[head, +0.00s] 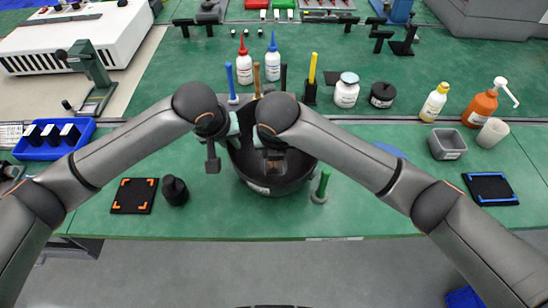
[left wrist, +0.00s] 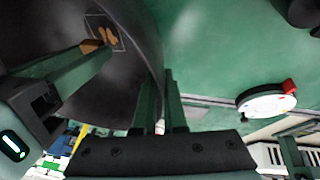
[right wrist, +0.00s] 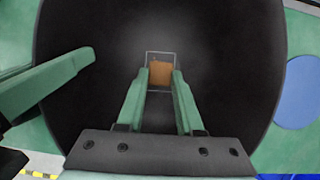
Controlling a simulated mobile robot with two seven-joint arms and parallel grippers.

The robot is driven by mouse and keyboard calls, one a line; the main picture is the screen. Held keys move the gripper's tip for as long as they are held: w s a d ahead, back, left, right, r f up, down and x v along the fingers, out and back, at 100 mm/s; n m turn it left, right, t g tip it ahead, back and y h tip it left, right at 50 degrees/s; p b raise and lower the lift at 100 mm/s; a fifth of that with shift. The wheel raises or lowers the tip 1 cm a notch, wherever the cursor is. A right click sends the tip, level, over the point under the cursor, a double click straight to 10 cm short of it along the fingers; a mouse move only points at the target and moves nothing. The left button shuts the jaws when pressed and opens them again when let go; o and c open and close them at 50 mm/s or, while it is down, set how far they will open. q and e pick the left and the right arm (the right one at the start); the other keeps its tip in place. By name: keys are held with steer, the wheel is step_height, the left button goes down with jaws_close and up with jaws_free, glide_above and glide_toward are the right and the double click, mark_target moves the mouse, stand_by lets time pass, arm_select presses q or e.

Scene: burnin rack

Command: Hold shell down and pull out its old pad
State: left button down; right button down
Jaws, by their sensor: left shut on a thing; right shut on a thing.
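The shell (head: 262,187) is a dark bowl on the green bench, its hollow facing up. My left gripper (head: 233,130) is shut on the shell's wall at its left side; in the left wrist view its fingers (left wrist: 160,95) straddle the rim. The old pad (right wrist: 160,74) is a small orange-brown piece at a pale square outline on the shell's inner floor. My right gripper (right wrist: 162,76) reaches down into the shell and is shut on the pad, a fingertip at each side. The pad also shows in the left wrist view (left wrist: 106,37). I cannot tell whether it is lifted.
A green peg stand (head: 321,186) is close to the shell's right. A black cylinder (head: 175,190) and a dark mat with orange corners (head: 134,196) lie to the left. Bottles and upright tools stand behind. A grey bin (head: 447,144) is at the right.

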step_height(320, 180, up, 7)
stand_by(0.3)
arm_select(q)
steer(key=c, duration=0.9)
jaws_free()
